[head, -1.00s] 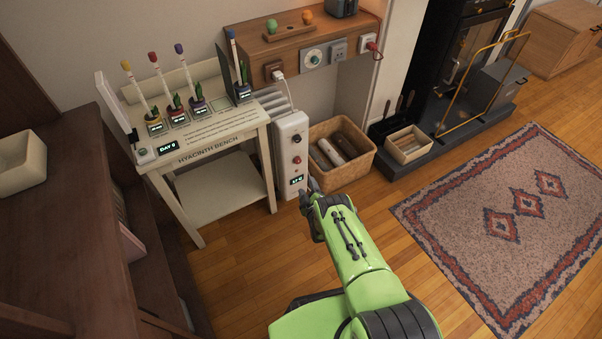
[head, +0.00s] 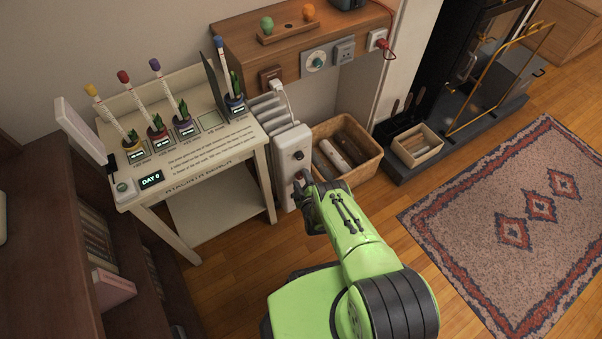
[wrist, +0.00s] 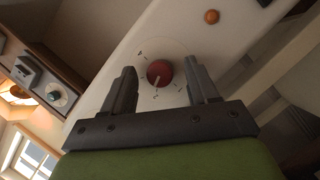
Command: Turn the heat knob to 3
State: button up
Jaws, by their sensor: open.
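The white heater (head: 286,164) stands at the right end of the bench. In the wrist view its front panel (wrist: 105,85) fills the middle. The red heat knob (wrist: 160,73) sits there on a numbered dial, and its pale pointer line appears to aim near the 2. My gripper (wrist: 163,74) is open, with one finger on each side of the knob; I cannot tell whether either finger touches it. In the head view my gripper (head: 304,190) is at the heater's lower front and hides most of the knob and the display.
The hyacinth bench (head: 215,155) with potted plants is on the left. A wicker basket of logs (head: 372,165) stands close right of the heater. A wall shelf (head: 235,45) is above. A rug (head: 465,220) lies on open floor to the right.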

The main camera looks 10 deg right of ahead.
jog(key=c, duration=1)
jog(key=shift+c, duration=0.2)
jog(key=m+g+y, duration=0.1)
jog(key=m, duration=0.2)
jog(key=shift+d+r+y, duration=0.1)
jog(key=shift+r+y, duration=0.05)
jog(key=shift+y, duration=0.25)
jog(key=m+g+y, duration=0.1)
jog(key=m+y, duration=0.1)
jog(key=m, duration=0.1)
jog(key=shift+d, duration=0.1)
jog(key=shift+m, duration=0.4)
jog(key=o, duration=1)
